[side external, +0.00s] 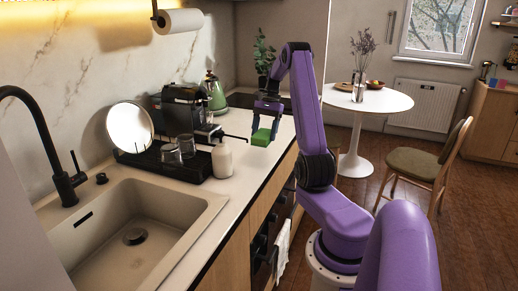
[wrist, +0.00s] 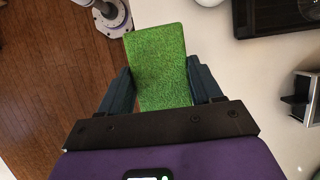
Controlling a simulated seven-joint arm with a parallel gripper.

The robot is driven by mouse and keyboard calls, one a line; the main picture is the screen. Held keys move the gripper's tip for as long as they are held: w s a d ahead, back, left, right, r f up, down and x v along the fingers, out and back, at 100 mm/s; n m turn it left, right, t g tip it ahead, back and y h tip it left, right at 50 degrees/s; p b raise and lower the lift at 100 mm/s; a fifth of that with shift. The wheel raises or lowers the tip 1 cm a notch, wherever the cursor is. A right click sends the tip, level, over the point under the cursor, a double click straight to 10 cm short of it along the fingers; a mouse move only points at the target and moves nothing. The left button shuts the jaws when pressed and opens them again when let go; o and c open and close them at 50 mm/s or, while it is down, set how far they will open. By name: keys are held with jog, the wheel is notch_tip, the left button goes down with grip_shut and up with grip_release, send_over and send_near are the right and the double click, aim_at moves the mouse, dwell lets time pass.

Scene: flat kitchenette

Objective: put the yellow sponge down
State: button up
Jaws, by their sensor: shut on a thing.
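The sponge (side external: 261,137) shows only green faces; no yellow is visible. My gripper (side external: 267,118) is shut on it above the right part of the countertop, beyond the white bottle. In the wrist view the sponge (wrist: 160,65) fills the space between the two dark fingers of my gripper (wrist: 162,90), with its rough green face toward the camera. It overlaps the counter's front edge in that view. I cannot tell how far its underside is from the countertop.
The countertop (side external: 240,180) has a sink (side external: 135,225) at the front left. Bare counter lies around the sponge.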

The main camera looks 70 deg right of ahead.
jog(key=w+d+f, duration=0.1)
jog(key=f, duration=0.1)
jog(key=w+d+f, duration=0.1)
jog(key=f, duration=0.1)
jog(key=w+d+f, duration=0.1)
jog(key=d+f, duration=0.1)
jog(key=shift+w+d+f, duration=0.1)
jog(key=shift+w, duration=0.25)
jog(key=shift+f, duration=1.55)
jog(key=shift+f, duration=0.1)
jog(key=o, duration=0.9)
jog(key=shift+o, duration=0.2)
jog(key=v, duration=1.2)
jog(key=shift+w, duration=0.1)
